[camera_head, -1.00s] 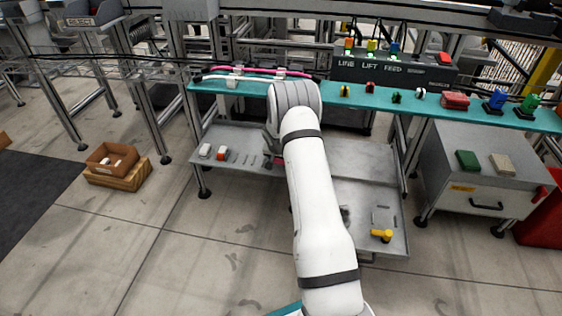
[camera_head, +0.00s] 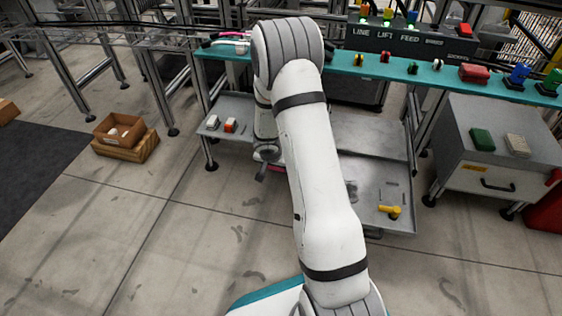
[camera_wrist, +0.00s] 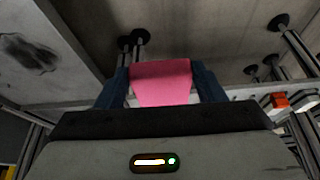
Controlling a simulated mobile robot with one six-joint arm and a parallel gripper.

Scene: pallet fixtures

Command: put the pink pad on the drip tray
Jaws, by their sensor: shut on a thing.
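The pink pad (camera_wrist: 160,82) is between the two blue fingers of my gripper (camera_wrist: 160,75) in the wrist view, and the fingers are shut on it. In the head view my gripper (camera_head: 264,168) hangs beyond my arm, in front of the low shelf, mostly hidden. The pad is not clearly seen there. A low grey metal tray (camera_head: 372,212) with a raised rim is right of my arm, below the teal bench; it looks like the drip tray, but I cannot be sure. My arm covers its left part.
A yellow handled part (camera_head: 391,212) lies on the low tray. White and orange blocks (camera_head: 231,125) stand on the shelf at left. The teal bench top (camera_head: 440,75) holds several small parts. A grey cabinet (camera_head: 490,165) stands at right. Open floor lies in front.

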